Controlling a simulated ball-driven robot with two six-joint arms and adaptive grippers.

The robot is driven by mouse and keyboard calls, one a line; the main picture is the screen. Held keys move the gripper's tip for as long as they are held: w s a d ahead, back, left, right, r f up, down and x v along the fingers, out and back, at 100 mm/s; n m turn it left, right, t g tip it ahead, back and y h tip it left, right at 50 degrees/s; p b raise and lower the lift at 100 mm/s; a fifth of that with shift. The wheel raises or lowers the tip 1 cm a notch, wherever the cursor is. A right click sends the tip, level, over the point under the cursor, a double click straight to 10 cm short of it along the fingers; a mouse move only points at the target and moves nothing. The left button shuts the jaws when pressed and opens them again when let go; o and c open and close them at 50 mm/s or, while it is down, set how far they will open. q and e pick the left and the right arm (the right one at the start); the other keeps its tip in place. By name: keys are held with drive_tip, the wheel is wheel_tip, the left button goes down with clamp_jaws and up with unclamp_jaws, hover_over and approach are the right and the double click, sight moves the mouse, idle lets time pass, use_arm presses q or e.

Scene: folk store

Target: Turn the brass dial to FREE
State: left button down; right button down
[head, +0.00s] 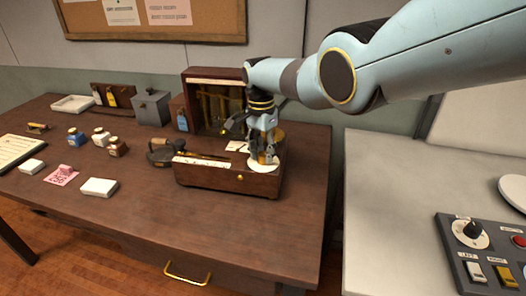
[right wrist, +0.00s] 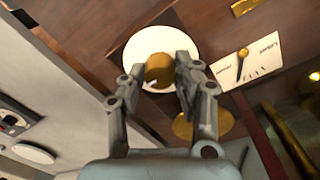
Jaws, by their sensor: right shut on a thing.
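The brass dial (right wrist: 157,68) is a round knob with a small pale mark, on a white disc (right wrist: 137,48), on top of a dark wooden box (head: 215,177). In the right wrist view, my right gripper (right wrist: 171,75) has its two fingers on either side of the dial and is shut on it. In the head view, my right gripper (head: 263,158) points down over the white disc (head: 262,168) and hides the dial. Any FREE marking on the disc is not readable. My left gripper is not in view.
A white card with a dark needle (right wrist: 245,62) is beside the dial. An open wooden cabinet (head: 213,76) stands behind the box. Small bottles (head: 100,137) and white blocks (head: 99,187) are to the left. A grey control panel (head: 485,250) is at the right.

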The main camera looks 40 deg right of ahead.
sight(262, 153)
drive_tip(key=c, duration=1)
unclamp_jaws()
drive_tip(key=shift+o, duration=0.2)
drive_tip(key=shift+r, duration=0.1)
wheel_tip(262, 153, up, 12)
drive_tip(key=shift+w, duration=0.3)
